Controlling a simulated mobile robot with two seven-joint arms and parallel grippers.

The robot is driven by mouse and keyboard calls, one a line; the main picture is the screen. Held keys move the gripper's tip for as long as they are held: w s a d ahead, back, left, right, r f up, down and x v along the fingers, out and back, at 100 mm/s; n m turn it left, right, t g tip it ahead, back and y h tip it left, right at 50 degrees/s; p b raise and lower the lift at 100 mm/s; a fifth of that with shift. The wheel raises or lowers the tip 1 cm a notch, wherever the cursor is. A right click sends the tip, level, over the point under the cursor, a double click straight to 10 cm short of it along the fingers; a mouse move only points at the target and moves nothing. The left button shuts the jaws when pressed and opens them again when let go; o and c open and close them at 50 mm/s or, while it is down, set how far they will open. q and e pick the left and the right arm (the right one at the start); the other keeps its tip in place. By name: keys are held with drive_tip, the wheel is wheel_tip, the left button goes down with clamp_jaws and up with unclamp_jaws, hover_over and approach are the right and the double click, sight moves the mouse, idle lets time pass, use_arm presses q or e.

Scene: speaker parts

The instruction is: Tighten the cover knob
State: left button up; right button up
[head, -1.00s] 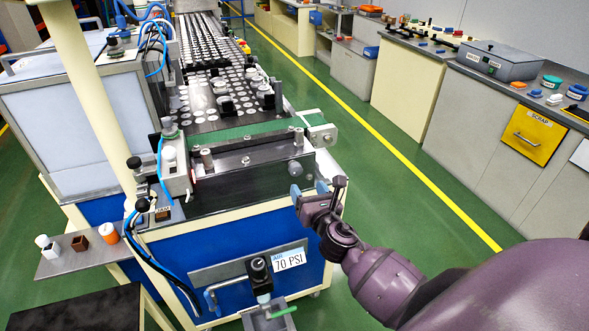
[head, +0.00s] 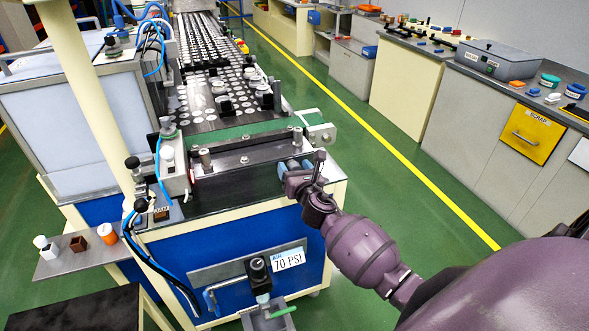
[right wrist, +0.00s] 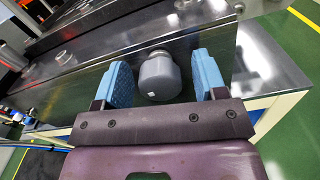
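The cover knob (right wrist: 159,78) is a grey round knob on the dark front plate of the machine, seen in the right wrist view. My right gripper (right wrist: 166,82) is open, with one blue finger pad on each side of the knob. Gaps show between the knob and both pads, so it is not gripped. In the head view my right gripper (head: 294,168) is at the right end of the front plate (head: 240,178) and mostly hides the knob there. My left gripper is not in view.
A conveyor (head: 215,100) with rows of white discs runs back behind the plate. A cream post (head: 92,95) and blue hoses stand at the left. A small shelf (head: 70,262) holds several small parts. The green floor right of the machine is clear up to the workbenches.

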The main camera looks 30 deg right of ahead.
drive_tip(key=c, duration=0.9)
drive_tip(key=shift+m, duration=0.3)
drive_tip(key=m, duration=0.4)
drive_tip(key=shift+m, duration=0.3)
drive_tip(key=m, duration=0.4)
drive_tip(key=shift+m, duration=0.3)
drive_tip(key=m, duration=0.4)
drive_tip(key=shift+m, duration=2.4)
drive_tip(key=shift+f, duration=0.1)
